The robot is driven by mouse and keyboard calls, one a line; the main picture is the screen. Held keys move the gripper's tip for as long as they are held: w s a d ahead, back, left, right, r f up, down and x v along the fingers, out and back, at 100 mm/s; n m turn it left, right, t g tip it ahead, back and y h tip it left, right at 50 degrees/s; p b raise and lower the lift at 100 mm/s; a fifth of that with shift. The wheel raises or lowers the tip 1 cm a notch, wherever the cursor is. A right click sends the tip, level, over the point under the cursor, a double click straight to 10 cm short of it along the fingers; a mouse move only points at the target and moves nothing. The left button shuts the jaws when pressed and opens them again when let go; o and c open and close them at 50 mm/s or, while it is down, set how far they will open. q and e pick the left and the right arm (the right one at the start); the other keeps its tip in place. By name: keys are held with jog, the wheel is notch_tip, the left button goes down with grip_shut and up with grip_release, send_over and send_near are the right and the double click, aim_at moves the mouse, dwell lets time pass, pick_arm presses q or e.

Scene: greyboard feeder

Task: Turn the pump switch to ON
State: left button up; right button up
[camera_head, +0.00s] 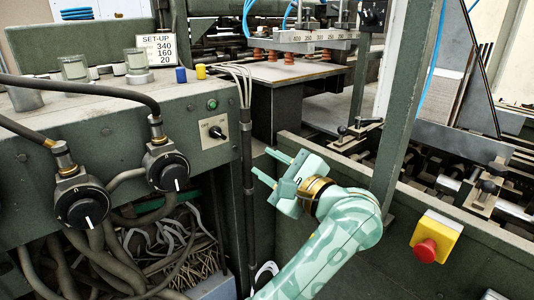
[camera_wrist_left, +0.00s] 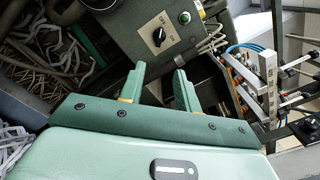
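A small black rotary switch (camera_head: 217,132) sits on a pale label plate on the green cabinet's front, under a green button. It also shows in the wrist view (camera_wrist_left: 159,37), ahead of the fingers. The lettering and the knob's pointer are too small to read surely. My left gripper (camera_head: 264,164) is right of the switch and a little lower, apart from it. Its two fingers (camera_wrist_left: 159,76) are spread with nothing between them. My right gripper is in neither view.
Two large black dials (camera_head: 82,205) with thick cables stand left on the cabinet. A dark vertical post with cables (camera_head: 247,165) is just right of the switch plate. A yellow box with a red button (camera_head: 427,250) is on the right panel. Open wiring lies below the cabinet.

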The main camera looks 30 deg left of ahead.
pick_arm(q)
send_near(221, 136)
jog(key=b+x, duration=0.3)
jog(key=x, duration=0.4)
jog(key=shift+f, duration=0.15)
jog(key=shift+w+a, duration=0.25)
jog(key=shift+a, duration=0.35)
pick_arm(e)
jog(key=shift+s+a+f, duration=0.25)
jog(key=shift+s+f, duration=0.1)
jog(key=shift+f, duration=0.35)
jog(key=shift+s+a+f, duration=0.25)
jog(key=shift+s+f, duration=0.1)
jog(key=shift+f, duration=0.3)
pick_arm(q)
grip_shut()
